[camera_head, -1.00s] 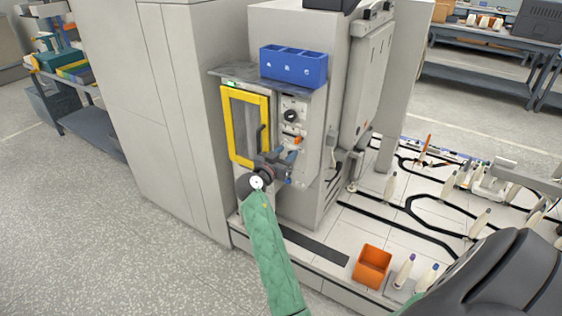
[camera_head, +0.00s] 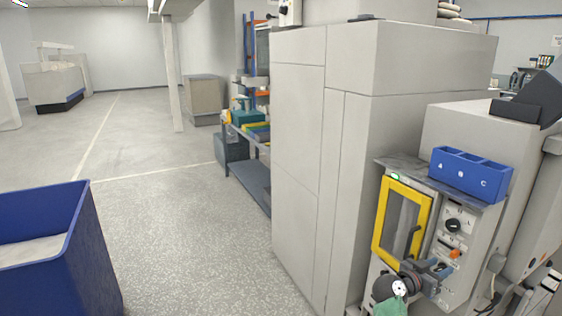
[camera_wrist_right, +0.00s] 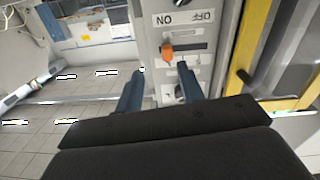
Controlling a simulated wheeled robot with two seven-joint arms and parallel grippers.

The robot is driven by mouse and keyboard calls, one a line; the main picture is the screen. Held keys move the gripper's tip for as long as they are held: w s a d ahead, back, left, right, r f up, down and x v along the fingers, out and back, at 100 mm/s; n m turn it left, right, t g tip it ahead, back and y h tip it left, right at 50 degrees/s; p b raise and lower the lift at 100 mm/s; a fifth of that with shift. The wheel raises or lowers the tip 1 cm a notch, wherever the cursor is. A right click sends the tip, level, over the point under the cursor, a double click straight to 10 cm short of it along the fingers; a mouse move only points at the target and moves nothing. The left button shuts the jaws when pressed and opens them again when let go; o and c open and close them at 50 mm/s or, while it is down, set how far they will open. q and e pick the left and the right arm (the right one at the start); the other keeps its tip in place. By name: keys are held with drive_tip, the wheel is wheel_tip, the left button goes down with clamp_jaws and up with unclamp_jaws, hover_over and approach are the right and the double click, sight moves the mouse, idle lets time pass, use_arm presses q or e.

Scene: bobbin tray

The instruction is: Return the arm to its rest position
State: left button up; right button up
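My right gripper (camera_head: 442,268) is in front of the grey machine's control panel, right of the yellow-framed door (camera_head: 401,222). Only the end of my right arm shows, at the bottom of the head view. In the right wrist view the two blue fingers of the right gripper (camera_wrist_right: 160,67) stand apart with nothing held between them. An orange switch (camera_wrist_right: 167,50) on the panel lies beyond the fingertips, under an ON/OFF label. In the head view the orange switch (camera_head: 454,254) is just above the gripper. My left gripper is not in view.
A blue three-slot bin (camera_head: 470,175) marked A, B, C sits on the machine's shelf. Tall grey cabinets (camera_head: 300,150) stand left of the machine. A large blue container (camera_head: 85,250) is at lower left. Open speckled floor (camera_head: 190,220) lies between. A black knob (camera_head: 453,224) is above the switch.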

drive_tip(key=s+a+f+n+y, duration=0.3)
drive_tip(key=a+f+n+y, duration=0.15)
drive_tip(key=a, duration=0.35)
drive_tip(key=s+a+f+n+y, duration=0.35)
drive_tip(key=a+y, duration=0.25)
drive_tip(key=a, duration=0.2)
drive_tip(key=s+a+f+n+y, duration=0.4)
drive_tip(key=a+f+y, duration=0.1)
drive_tip(key=a, duration=0.3)
drive_tip(key=s+a+f+g, duration=0.1)
drive_tip(key=s+a+f, duration=0.1)
drive_tip(key=s+f, duration=0.3)
drive_tip(key=s+a+f+n+g+y, duration=0.1)
drive_tip(key=s+f, duration=0.4)
drive_tip(key=s, duration=0.9)
drive_tip(key=s+a+f+n+g+y, duration=0.1)
drive_tip(key=s+a+f+g, duration=0.2)
drive_tip(key=s, duration=0.7)
drive_tip(key=shift+a+f, duration=0.9)
drive_tip(key=shift+a, duration=0.3)
